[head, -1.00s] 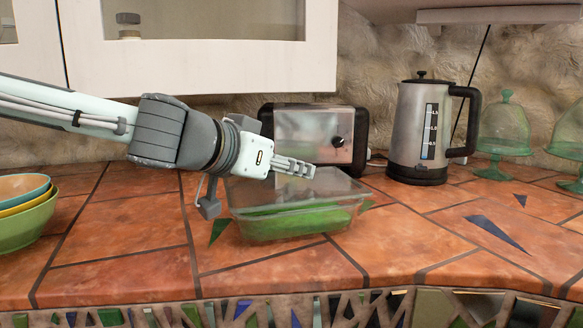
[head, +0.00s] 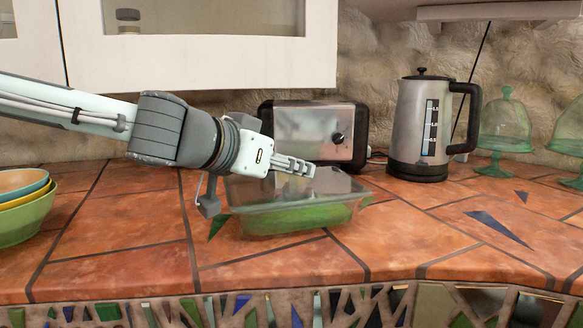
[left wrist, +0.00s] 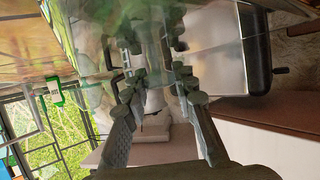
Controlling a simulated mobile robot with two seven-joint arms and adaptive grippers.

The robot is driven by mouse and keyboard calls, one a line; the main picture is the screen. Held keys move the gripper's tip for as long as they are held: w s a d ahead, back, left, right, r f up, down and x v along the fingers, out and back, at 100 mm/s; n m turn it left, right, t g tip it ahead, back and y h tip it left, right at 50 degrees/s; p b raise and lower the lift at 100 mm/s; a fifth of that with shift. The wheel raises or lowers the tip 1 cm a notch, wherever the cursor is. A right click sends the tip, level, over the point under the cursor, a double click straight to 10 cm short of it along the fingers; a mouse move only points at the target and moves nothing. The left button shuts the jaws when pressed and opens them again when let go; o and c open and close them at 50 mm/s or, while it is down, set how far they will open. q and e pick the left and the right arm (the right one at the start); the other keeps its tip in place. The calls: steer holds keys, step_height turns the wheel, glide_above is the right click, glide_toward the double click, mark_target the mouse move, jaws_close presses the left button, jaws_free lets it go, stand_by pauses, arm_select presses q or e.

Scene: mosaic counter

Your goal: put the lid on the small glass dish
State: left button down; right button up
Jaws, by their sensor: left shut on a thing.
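The small glass dish (head: 298,220) is a clear, green-tinted rectangular dish in the middle of the counter in the head view. A clear lid (head: 335,183) lies level over its top. My left gripper (head: 308,169) reaches in from the left and is shut on the lid. I cannot tell whether the lid touches the rim all round. In the left wrist view, the gripper fingers (left wrist: 156,80) point into see-through glass, and the lid's edges are hard to make out. My right gripper is not in view.
A toaster (head: 310,132) stands close behind the dish. A kettle (head: 418,130) and green glass domed stands (head: 505,125) are further right. Stacked bowls (head: 25,215) sit at the left edge. The counter (head: 275,270) in front is clear.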

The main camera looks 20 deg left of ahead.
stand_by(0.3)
arm_select(q)
steer(key=c, duration=1.1)
jaws_free()
steer(key=shift+c, duration=0.2)
steer(key=o, duration=0.5)
steer(key=shift+c, duration=0.2)
steer(key=shift+r+p, duration=2.85)
steer(key=shift+r, duration=0.65)
